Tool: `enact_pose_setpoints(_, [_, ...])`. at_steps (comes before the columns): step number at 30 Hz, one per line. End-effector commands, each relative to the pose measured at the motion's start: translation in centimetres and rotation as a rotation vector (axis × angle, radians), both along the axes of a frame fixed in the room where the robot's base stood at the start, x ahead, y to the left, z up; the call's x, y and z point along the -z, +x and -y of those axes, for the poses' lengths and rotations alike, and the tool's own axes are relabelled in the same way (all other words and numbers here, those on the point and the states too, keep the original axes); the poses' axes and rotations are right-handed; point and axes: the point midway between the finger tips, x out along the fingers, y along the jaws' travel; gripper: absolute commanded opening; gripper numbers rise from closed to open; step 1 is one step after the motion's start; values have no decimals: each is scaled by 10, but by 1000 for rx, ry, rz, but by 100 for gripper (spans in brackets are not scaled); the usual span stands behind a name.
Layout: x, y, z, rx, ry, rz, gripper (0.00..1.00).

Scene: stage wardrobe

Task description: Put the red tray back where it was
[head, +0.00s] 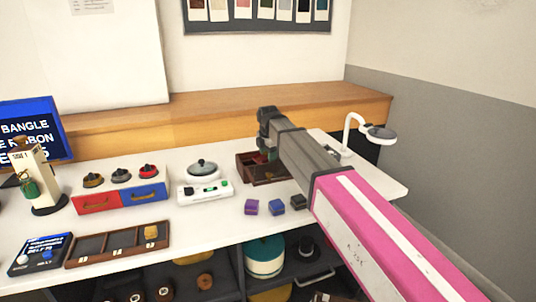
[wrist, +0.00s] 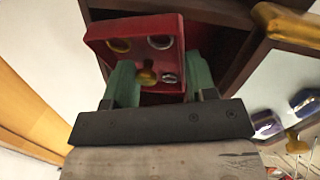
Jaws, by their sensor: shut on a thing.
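The red tray (wrist: 177,28) is in my gripper (wrist: 160,77), between its two green fingers in the wrist view. In the head view my gripper (head: 270,152) is over this box, and the tray is mostly hidden there. I cannot tell whether the tray touches the box.
Purple, blue and dark blocks (head: 251,207) stand in front of the box. A white scale (head: 205,190) is to its left and a white lamp (head: 352,135) to its right. A red-and-blue drawer unit (head: 120,199) and a divided wooden tray (head: 118,243) are farther left.

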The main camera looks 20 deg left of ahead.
Motion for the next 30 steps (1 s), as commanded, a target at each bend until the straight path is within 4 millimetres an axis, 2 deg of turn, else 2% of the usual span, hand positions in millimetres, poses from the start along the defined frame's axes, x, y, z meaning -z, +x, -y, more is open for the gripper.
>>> enact_pose_setpoints(5, [2,0,0,0,-1,-1,23])
enact_pose_setpoints(6, [2,0,0,0,-1,-1,61])
enact_pose_setpoints(8, [2,0,0,0,-1,-1,77])
enact_pose_setpoints(19, [4,0,0,0,-1,-1,77])
enact_pose_setpoints(23, [-11,-2,1,0,0,0,77])
enact_pose_setpoints(30, [-55,-10,3,0,1,2,77])
